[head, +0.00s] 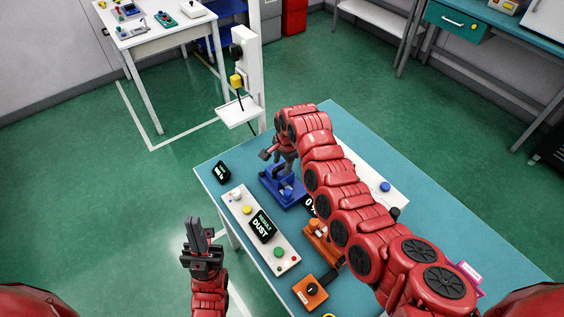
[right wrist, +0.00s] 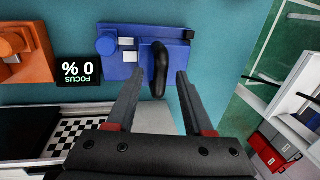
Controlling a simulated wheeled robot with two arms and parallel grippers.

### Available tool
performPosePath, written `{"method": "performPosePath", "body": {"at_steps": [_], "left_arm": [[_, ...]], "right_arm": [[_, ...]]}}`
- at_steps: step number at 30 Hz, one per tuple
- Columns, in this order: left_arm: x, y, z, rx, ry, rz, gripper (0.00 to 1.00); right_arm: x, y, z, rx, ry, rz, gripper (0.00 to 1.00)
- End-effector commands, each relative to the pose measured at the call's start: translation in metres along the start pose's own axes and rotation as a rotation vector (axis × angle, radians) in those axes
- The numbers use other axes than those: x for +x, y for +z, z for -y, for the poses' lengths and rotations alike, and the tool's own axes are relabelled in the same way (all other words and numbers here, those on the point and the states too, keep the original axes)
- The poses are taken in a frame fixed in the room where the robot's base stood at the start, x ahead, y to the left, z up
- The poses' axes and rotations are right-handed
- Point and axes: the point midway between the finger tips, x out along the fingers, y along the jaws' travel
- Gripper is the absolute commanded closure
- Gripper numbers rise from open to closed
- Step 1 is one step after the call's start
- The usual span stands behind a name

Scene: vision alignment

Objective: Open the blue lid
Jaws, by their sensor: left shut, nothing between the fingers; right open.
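The blue device with its blue lid (right wrist: 120,70) sits on the teal table; in the head view its blue base (head: 270,190) shows below my right gripper, which partly hides it. A black curved handle (right wrist: 161,72) stands on the blue part in the right wrist view. My right gripper (right wrist: 160,76) is open, with a finger on each side of the handle in the picture; I cannot tell whether they touch it. The lid looks closed, though this is hard to tell. My left gripper (head: 193,225) is shut and empty, left of the table.
A white panel with buttons and a "DUST" display (head: 262,225) lies left of my right arm. Orange devices (head: 311,292) stand near the front. A "FOCUS 0 %" display (right wrist: 79,71) and a checkered board (right wrist: 72,136) are near the blue device. A white post (head: 247,70) stands behind the table.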

Motion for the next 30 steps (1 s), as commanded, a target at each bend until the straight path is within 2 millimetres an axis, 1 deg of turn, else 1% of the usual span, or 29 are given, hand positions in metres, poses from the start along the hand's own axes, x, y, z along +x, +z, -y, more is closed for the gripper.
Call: {"method": "performPosePath", "body": {"at_steps": [5, 6, 8, 12, 14, 15, 30], "left_arm": [[-0.0001, 0.0000, 0.0000, 0.000, 0.000, 0.000, 1.00], [-0.0001, 0.0000, 0.0000, 0.000, 0.000, 0.000, 1.00], [-0.0002, 0.0000, 0.0000, 0.000, 0.000, 0.000, 1.00], [-0.0001, 0.0000, 0.0000, 0.000, 0.000, 0.000, 1.00], [-0.0001, 0.0000, 0.0000, 0.000, 0.000, 0.000, 1.00], [-0.0001, 0.0000, 0.0000, 0.000, 0.000, 0.000, 1.00], [-0.0001, 0.0000, 0.0000, 0.000, 0.000, 0.000, 1.00]], "right_arm": [[0.0000, -0.0003, 0.0001, 0.001, -0.001, 0.000, 0.48], [0.0000, -0.0003, 0.0002, 0.001, -0.001, 0.000, 0.52], [-0.0001, -0.0004, 0.0002, 0.001, -0.001, 0.000, 0.62], [-0.0002, -0.0004, 0.0003, 0.001, -0.001, -0.001, 0.88], [-0.0002, -0.0004, 0.0003, 0.001, -0.001, -0.001, 0.98], [-0.0002, -0.0004, 0.0003, 0.001, -0.001, -0.001, 1.00], [-0.0004, -0.0007, 0.0003, 0.001, -0.001, -0.001, 1.00]]}}
